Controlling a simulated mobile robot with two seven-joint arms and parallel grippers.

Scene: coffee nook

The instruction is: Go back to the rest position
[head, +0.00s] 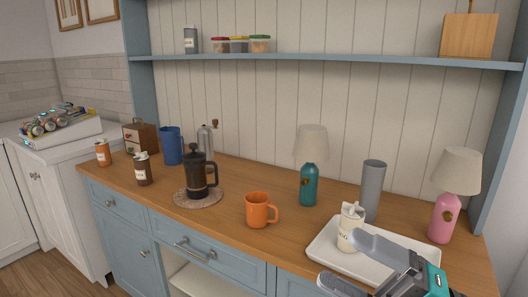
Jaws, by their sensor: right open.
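My right gripper (348,263) is in the lower right of the head view, its two grey fingers spread apart with nothing between them. It hangs over the front edge of the white tray (322,250). A white carton (350,222) stands upright on the tray, just behind the upper finger. The finger hides part of the tray and the carton's lower right side. I cannot tell whether the finger touches the carton. My left gripper is not in view.
An orange mug (259,210), a black French press (196,177) on a round mat (213,199), a teal lamp (308,186), a grey cylinder (372,190) and a pink lamp (444,218) stand on the wooden counter (290,237). A blue shelf (330,61) runs above.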

